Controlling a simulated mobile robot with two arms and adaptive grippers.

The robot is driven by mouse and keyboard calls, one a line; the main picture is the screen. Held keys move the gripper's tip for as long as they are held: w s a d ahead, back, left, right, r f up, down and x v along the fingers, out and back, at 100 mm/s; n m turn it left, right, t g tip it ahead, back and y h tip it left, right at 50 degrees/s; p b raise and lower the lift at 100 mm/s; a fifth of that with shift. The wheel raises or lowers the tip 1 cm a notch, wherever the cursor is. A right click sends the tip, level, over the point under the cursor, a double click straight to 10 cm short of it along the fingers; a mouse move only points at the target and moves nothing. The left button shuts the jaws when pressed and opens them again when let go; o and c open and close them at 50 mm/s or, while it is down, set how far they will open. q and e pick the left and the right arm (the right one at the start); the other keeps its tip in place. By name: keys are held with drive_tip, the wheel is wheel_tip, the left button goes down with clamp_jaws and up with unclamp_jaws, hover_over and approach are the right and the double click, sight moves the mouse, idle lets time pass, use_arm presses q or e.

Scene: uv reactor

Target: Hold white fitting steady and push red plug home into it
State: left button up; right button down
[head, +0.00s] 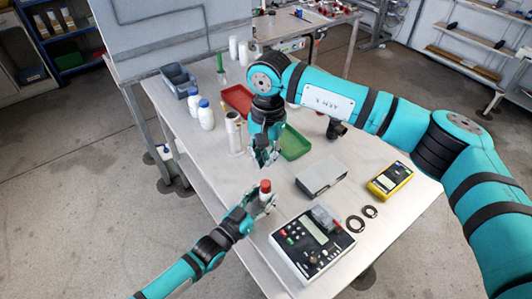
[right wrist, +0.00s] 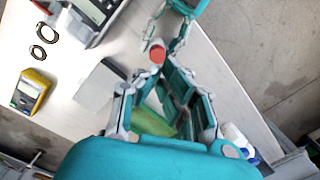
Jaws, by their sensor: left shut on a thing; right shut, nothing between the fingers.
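The red plug (head: 265,186) stands upright on top of the white fitting (head: 266,196); how deep it sits cannot be told. My left gripper (head: 262,203) is shut on the fitting near the table's left edge, and its fingers hide much of it. The red plug also shows in the right wrist view (right wrist: 157,52), beyond my right fingers. My right gripper (head: 265,163) points down, empty and shut, behind and above the plug in the head view, apart from it.
A control box (head: 312,243) stands just right of the fitting, with black rings (head: 356,224) and a yellow meter (head: 391,181) farther right. A grey box (head: 321,177), a green tray (head: 293,143) and a white cylinder (head: 234,134) stand behind. White bottles (head: 206,115) stand at left.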

sight(266, 183)
drive_tip(key=shift+w+d+f, duration=0.1)
drive_tip(key=shift+f, duration=1.45)
drive_tip(key=shift+w+f, duration=0.1)
drive_tip(key=shift+f, duration=1.45)
drive_tip(key=shift+f, duration=1.1)
drive_tip(key=shift+r, duration=3.55)
use_arm(q)
drive_tip(key=o, duration=1.3)
drive_tip(key=shift+c, duration=0.2)
